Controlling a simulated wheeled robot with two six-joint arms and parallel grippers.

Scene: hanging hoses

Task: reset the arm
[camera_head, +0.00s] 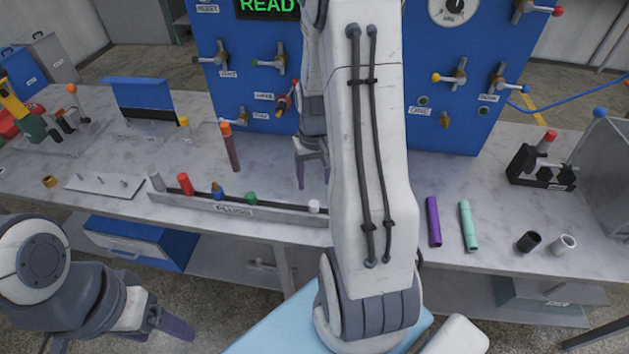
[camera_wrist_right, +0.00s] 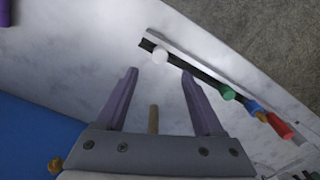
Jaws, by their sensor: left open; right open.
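My right arm rises through the middle of the head view. Its gripper (camera_head: 312,172) points down over the worktop, in front of the blue panel (camera_head: 440,120). In the right wrist view the gripper (camera_wrist_right: 159,78) has its two purple-grey fingers apart and grips nothing. A tan rod (camera_wrist_right: 153,118) shows between the fingers near the palm; I cannot tell what it belongs to. My left gripper (camera_head: 160,325) is low at the left, in front of the worktop's front edge, partly hidden. I see nothing held in it.
The plug rack (camera_head: 270,213) stands near the worktop's front edge, close to my right gripper. Purple (camera_head: 433,221) and mint (camera_head: 468,225) tubes lie to the right. Valves and fittings stick out of the panel.

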